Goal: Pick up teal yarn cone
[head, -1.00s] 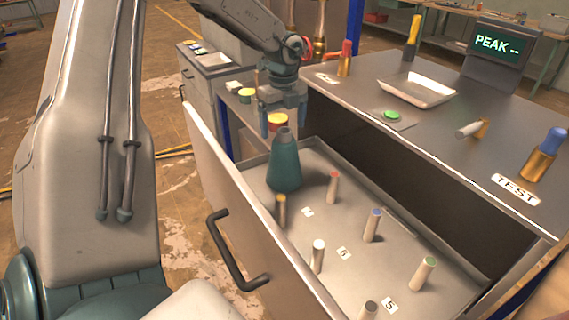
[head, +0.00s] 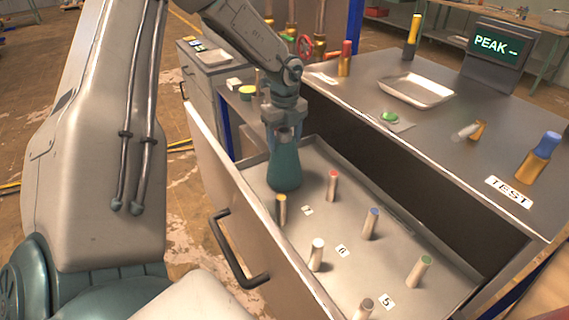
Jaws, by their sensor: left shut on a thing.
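The teal yarn cone (head: 285,172) stands upright in the back left part of the open drawer in the head view. My left gripper (head: 284,130) comes down from above and is shut on the cone's narrow top. The fingers partly hide the neck of the cone. The cone's base appears to rest on the drawer floor. My right gripper is not in view.
The open drawer (head: 384,262) also holds several small cylinders with coloured tops and numbered labels. Its front wall with a dark handle (head: 238,250) is at the left. The worktop (head: 440,125) carries a tray (head: 416,91), a green button (head: 390,116) and a display (head: 497,46).

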